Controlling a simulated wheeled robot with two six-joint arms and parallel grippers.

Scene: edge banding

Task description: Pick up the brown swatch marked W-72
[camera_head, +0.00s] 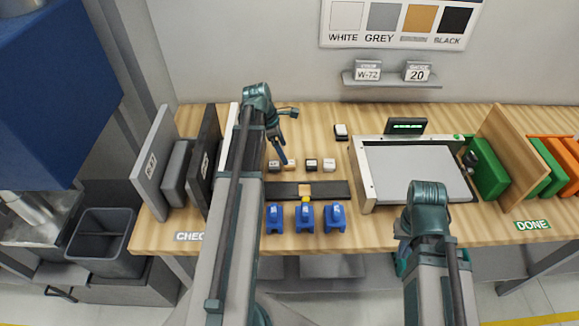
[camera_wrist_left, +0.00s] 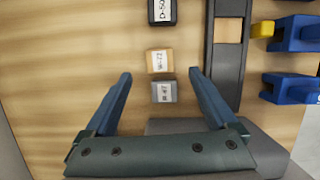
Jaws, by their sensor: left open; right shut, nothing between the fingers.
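The brown swatch (camera_head: 290,166) lies on the table in a row of small swatches. In the left wrist view the brown swatch (camera_wrist_left: 159,61) carries a white label that seems to read W-72. A grey swatch (camera_wrist_left: 164,92) lies close beside it. My left gripper (camera_head: 290,138) is open above the row. In its wrist view the open fingertips (camera_wrist_left: 160,75) straddle the grey swatch, with the brown swatch just beyond them, not held. My right gripper (camera_head: 402,260) is shut and empty near the table's front edge, partly hidden by its arm.
A dark swatch (camera_wrist_left: 161,11) marked D-50 and a white swatch (camera_head: 329,165) share the row. A dark strip (camera_head: 330,189) and several blue clamps (camera_head: 335,218) lie in front. A framed grey panel (camera_head: 415,170) is right. A W-72 card (camera_head: 368,71) stands on the shelf.

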